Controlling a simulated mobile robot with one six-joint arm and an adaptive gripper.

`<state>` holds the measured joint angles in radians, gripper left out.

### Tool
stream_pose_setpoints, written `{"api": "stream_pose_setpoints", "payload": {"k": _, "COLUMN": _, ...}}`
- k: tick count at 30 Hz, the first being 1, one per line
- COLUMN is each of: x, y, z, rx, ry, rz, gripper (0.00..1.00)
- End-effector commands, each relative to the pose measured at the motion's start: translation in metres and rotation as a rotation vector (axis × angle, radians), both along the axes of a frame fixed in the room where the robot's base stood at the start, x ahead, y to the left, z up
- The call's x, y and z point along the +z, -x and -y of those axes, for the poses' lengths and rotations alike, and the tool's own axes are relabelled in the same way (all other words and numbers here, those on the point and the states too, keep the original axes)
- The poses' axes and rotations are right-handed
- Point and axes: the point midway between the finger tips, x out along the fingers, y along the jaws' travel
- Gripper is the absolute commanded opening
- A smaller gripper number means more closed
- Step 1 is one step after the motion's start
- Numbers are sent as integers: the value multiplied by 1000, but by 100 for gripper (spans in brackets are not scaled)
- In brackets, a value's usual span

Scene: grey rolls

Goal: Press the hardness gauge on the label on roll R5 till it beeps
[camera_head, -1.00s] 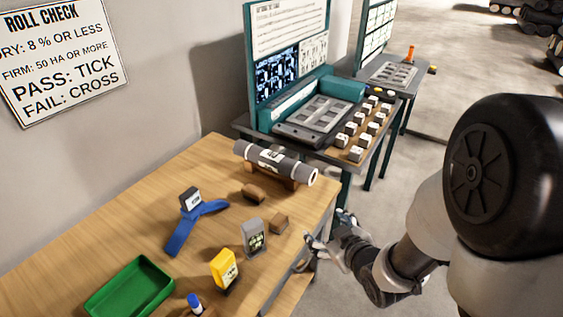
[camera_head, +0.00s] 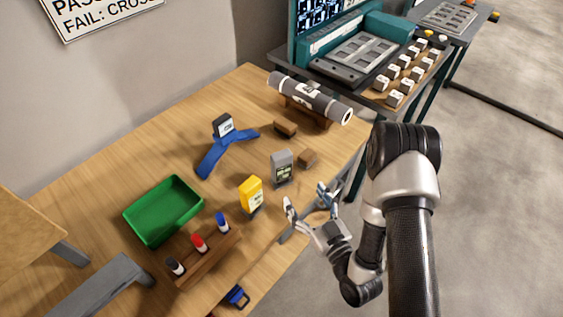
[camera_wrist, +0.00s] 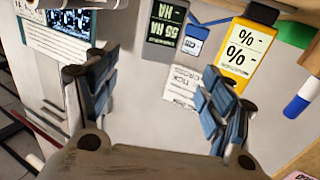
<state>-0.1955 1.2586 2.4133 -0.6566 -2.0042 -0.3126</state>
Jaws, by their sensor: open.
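A grey roll (camera_head: 325,101) with a white label (camera_head: 308,92) lies on a wooden cradle at the back right of the table; its marking is too small to read. The hardness gauge (camera_head: 282,167), a grey block with a dark display, stands upright near the table's right edge. In the wrist view the gauge (camera_wrist: 166,28) shows "HA" on its display, top centre, beyond the fingers. My gripper (camera_head: 308,198) is open and empty, in front of the gauge and apart from it, near the table's edge.
A yellow percent meter (camera_head: 251,194) stands beside the gauge, to its left. A blue stand (camera_head: 213,155), green tray (camera_head: 140,213) and marker rack (camera_head: 211,257) are further left. A console (camera_head: 350,62) stands behind.

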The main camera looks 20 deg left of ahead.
Motion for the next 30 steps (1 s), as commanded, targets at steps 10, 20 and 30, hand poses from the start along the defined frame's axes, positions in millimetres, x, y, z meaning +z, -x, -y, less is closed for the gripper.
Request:
{"api": "stream_pose_setpoints", "payload": {"k": 10, "x": 0, "y": -53, "z": -54, "rx": 4, "ry": -1, "rz": 7, "gripper": 75}}
{"api": "stream_pose_setpoints", "payload": {"k": 20, "x": -1, "y": -73, "z": -75, "rx": 3, "ry": -1, "rz": 4, "gripper": 75}}
{"api": "stream_pose_setpoints", "payload": {"k": 30, "x": -1, "y": -102, "z": -103, "rx": 1, "ry": -1, "rz": 2, "gripper": 75}}
